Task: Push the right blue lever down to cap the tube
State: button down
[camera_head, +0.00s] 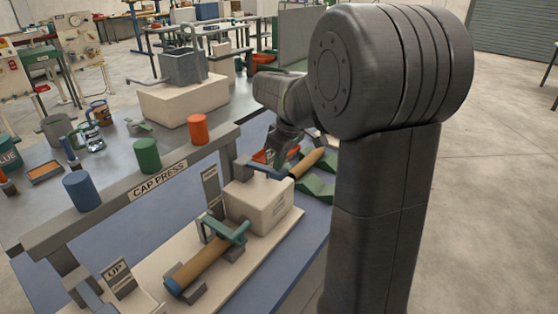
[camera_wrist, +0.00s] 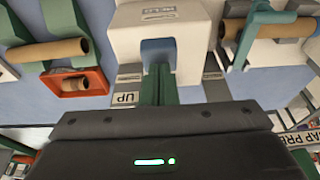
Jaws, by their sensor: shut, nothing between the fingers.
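The right blue lever (camera_head: 265,171) shows in the head view as a raised bar above the right pale press block (camera_head: 262,205). The tube (camera_head: 203,262) lies in its cradle to the left of that block, with a blue left end (camera_head: 174,287) and a teal clamp (camera_head: 225,231) over it. In the wrist view the tube (camera_wrist: 262,35) is at upper right. In the head view my gripper is close above the lever; contact cannot be told.
An UP label (camera_wrist: 125,99) stands left of my fingers. Another tube (camera_head: 307,162) rests on green cradles behind, beside an orange tray (camera_wrist: 98,78). The CAP PRESS beam (camera_head: 110,203) carries blue, green and orange cylinders. Blue table surface is free at front right.

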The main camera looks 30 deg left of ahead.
aim_at(284, 171)
jog(key=shift+d+f+y+b, duration=0.3)
jog(key=shift+f+y+b, duration=0.15)
jog(key=shift+f+b, duration=0.45)
jog(key=shift+d+f+y+b, duration=0.25)
jog(key=shift+f+y+b, duration=0.3)
jog(key=shift+b, duration=0.6)
jog(key=shift+d+f+b, duration=0.1)
jog(key=shift+f+b, duration=0.2)
jog(key=shift+f, duration=0.25)
jog(key=shift+s, duration=0.1)
jog(key=shift+r+p, duration=0.4)
jog(key=r+p, duration=0.3)
jog(key=r, duration=0.1)
jog(key=shift+d+r, duration=0.1)
jog(key=shift+d, duration=0.15)
jog(key=v, duration=0.9)
jog(key=shift+d+b, duration=0.35)
jog(key=shift+d, duration=0.1)
